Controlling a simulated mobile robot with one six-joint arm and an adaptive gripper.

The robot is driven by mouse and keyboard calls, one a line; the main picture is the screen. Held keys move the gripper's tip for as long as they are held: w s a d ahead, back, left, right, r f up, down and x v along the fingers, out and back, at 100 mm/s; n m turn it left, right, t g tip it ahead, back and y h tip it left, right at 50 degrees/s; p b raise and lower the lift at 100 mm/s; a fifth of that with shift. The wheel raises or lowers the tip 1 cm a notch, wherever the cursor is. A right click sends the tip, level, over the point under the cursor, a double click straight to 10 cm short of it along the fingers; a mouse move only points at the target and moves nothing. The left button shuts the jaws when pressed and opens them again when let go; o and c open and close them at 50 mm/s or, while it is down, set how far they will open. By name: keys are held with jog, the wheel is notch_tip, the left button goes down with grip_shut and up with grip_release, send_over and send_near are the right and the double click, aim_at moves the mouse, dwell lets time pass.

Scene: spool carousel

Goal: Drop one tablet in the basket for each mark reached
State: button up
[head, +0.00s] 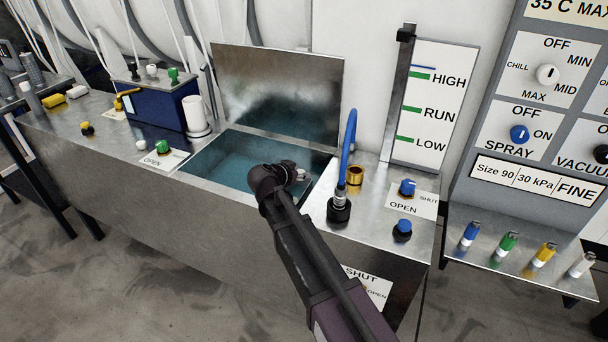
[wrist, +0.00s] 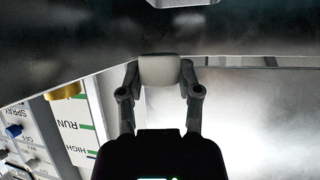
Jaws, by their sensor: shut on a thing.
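My gripper (head: 296,174) is over the right part of the open basin (head: 322,187). In the wrist view, its two fingers (wrist: 160,82) are shut on a white rounded block, the tablet (wrist: 159,71). The basin holds teal liquid, and its metal lid (head: 280,85) stands raised behind it. A tall gauge (head: 455,60) to the right has green marks at HIGH, RUN and LOW. A thin blue line (head: 423,68) lies just above the HIGH mark. I cannot make out a basket.
A blue hose (head: 349,150) rises from a black fitting right of the basin, near a brass ring (head: 355,175). Blue knobs sit by an OPEN/SHUT label (head: 402,209). A white cup (head: 193,115) and blue box (head: 160,106) stand left. Several coloured vials line the right shelf (head: 500,272).

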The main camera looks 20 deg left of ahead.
jog(key=o, duration=1)
jog(key=shift+o, duration=0.2)
